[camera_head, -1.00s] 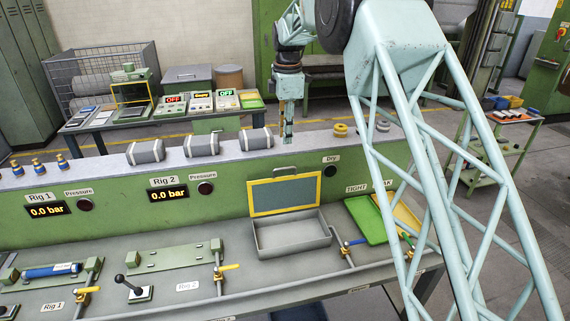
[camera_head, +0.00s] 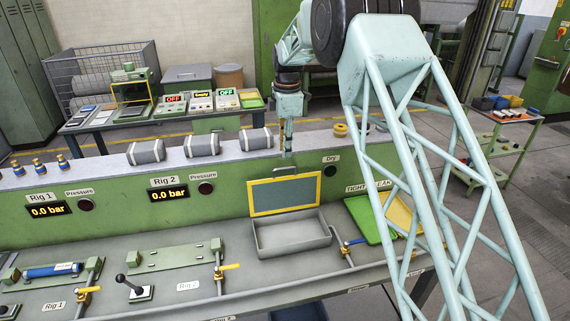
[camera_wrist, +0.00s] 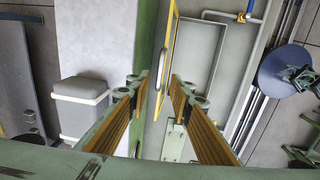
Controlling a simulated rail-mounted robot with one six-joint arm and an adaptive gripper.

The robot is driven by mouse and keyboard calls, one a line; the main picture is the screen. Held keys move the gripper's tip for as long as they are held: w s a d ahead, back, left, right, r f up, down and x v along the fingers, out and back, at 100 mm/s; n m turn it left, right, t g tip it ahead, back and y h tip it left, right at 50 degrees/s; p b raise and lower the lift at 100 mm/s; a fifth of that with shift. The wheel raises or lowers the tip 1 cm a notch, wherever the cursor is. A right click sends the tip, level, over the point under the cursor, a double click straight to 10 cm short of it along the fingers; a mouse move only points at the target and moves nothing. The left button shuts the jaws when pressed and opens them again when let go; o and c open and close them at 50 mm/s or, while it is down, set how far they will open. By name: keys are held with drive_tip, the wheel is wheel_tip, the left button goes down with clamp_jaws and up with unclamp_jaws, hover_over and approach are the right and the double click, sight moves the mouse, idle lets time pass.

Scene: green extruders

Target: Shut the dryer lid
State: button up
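The dryer lid (camera_head: 285,196), a grey panel in a yellow frame, stands upright at the back of the open grey dryer box (camera_head: 292,249). Its handle (camera_head: 285,171) is on the top edge. My gripper (camera_head: 287,150) points down just above and behind that handle, seemingly clear of it. In the wrist view my gripper (camera_wrist: 158,90) is open and empty. The lid (camera_wrist: 170,35) shows nearly edge-on there, with its handle (camera_wrist: 161,62) in line with the gap between the fingers. The dryer box (camera_wrist: 201,55) lies to the right of the lid.
A green tray (camera_head: 365,219) lies right of the dryer, beside a yellow one (camera_head: 399,212). A yellow-handled valve (camera_head: 228,267) stands left of the box. The space in front of the lid is clear.

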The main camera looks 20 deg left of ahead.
sight(285, 168)
drive_tip(key=shift+w+a+f+p, duration=0.15)
drive_tip(key=shift+f+p, duration=0.1)
drive_tip(key=shift+f, duration=1.7)
drive_tip(key=shift+w+f+p, duration=0.15)
drive_tip(key=shift+f+p, duration=0.05)
drive_tip(key=shift+f, duration=1.7)
clamp_jaws()
